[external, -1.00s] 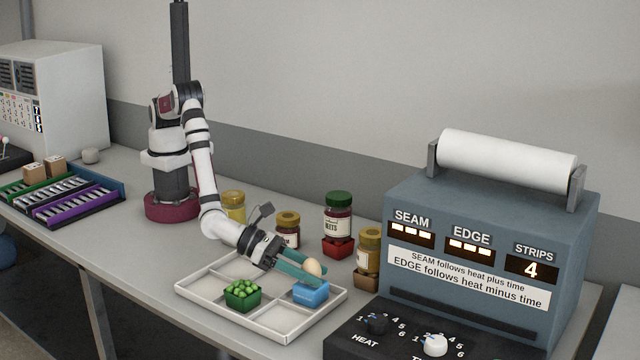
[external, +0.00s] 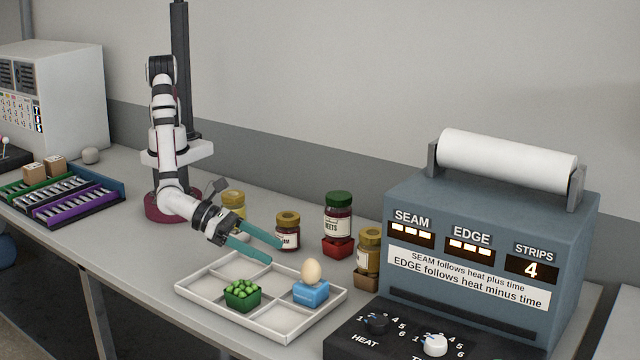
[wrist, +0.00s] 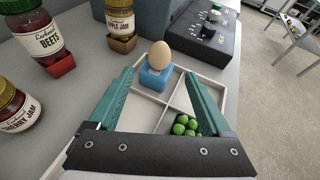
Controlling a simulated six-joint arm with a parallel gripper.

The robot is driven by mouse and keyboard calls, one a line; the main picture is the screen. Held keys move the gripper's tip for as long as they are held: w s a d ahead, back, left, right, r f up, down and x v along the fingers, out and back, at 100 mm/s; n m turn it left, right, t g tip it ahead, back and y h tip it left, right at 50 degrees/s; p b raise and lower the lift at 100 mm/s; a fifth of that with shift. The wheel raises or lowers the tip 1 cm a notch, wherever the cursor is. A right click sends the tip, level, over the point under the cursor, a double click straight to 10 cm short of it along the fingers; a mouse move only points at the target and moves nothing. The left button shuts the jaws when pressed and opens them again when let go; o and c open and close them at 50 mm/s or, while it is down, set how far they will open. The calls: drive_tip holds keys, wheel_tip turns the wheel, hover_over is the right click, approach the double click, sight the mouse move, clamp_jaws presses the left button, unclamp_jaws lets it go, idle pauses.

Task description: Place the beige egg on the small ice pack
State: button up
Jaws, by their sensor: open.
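The beige egg (external: 312,271) stands upright on top of the small blue ice pack (external: 311,293), in the right part of the white divided tray (external: 203,301). In the wrist view the egg (wrist: 160,54) sits on the blue ice pack (wrist: 154,78), ahead of the fingertips. My gripper (external: 276,252) is open and empty, with its teal fingers above the back left of the tray, apart from the egg. In the wrist view its two fingers (wrist: 159,78) are spread wide with nothing between them touching.
A green basket of green balls (external: 242,294) sits in the tray's front left. Jars stand behind, including the beets jar (external: 338,216) on a red block and a brown-lidded jar (external: 288,232). A blue-grey machine (external: 480,260) stands at the right.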

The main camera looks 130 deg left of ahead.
drive_tip(key=s+a+r+n+g+y, duration=0.2)
drive_tip(key=s+a+r+n+g, duration=0.3)
drive_tip(key=a, duration=0.5)
drive_tip(key=s+a+r+n+g+y, duration=0.2)
drive_tip(key=s+a+r+n+y, duration=0.1)
drive_tip(key=s+a+r+n, duration=0.55)
drive_tip(key=s+a+n+g+h, duration=0.1)
drive_tip(key=s+a+n+g, duration=0.3)
drive_tip(key=s+a, duration=0.3)
drive_tip(key=s+d+n+g+h, duration=0.1)
drive_tip(key=s+d+n+h, duration=0.1)
drive_tip(key=s, duration=0.6)
drive_tip(key=s+d+n+h, duration=0.2)
drive_tip(key=s+n+h, duration=0.3)
drive_tip(key=s, duration=0.3)
drive_tip(key=shift+d+f+n+g, duration=0.3)
drive_tip(key=shift+n+g, duration=0.1)
drive_tip(key=shift+n, duration=0.15)
